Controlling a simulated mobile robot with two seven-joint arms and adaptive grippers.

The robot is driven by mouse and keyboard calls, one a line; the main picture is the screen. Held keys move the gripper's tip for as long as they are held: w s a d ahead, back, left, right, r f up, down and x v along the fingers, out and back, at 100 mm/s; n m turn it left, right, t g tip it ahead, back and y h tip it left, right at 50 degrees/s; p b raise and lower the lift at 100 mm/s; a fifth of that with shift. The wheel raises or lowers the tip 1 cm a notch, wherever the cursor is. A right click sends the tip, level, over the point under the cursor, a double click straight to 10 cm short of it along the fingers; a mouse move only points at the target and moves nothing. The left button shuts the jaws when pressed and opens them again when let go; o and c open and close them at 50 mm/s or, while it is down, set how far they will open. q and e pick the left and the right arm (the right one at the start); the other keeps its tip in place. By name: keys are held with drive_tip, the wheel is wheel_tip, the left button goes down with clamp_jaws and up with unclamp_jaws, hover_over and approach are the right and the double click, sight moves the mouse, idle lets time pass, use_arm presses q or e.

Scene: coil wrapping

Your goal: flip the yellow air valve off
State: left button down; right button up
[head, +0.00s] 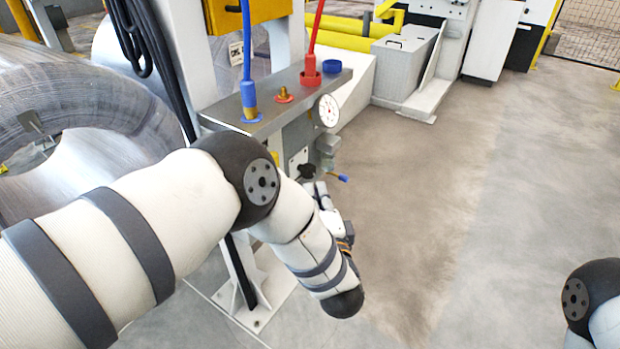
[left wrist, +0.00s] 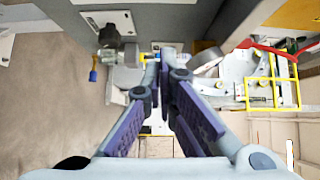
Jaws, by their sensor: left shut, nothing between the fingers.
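My left gripper (head: 320,188) is at the front of a grey valve block (head: 300,130), below its round gauge (head: 329,110). In the left wrist view its fingers (left wrist: 160,56) converge at the tips, shut with nothing between them. Left of the tips in that view is a metal fitting (left wrist: 110,48) with a blue-tipped lever (left wrist: 93,74); this lever (head: 340,178) also shows in the head view, right of the gripper. No yellow valve handle is clearly visible. A small yellow-brown patch (left wrist: 206,47) shows beside the right finger, but I cannot tell whether it is the valve.
Blue (head: 249,100) and red (head: 310,70) hose fittings stand on the block's top. A large metal coil (head: 60,90) lies at left. A grey bin (head: 402,70) and yellow pipes (head: 345,30) are behind. The floor (head: 480,200) to the right is clear.

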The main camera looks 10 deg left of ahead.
use_arm(q)
drive_tip(key=shift+w+r, duration=0.1)
drive_tip(key=shift+r, duration=0.15)
drive_tip(key=shift+w+a, duration=0.1)
drive_tip(key=w+a, duration=0.6)
drive_tip(key=shift+a, duration=0.4)
use_arm(e)
drive_tip(key=shift+r, duration=0.1)
use_arm(q)
drive_tip(key=shift+w+f, duration=0.1)
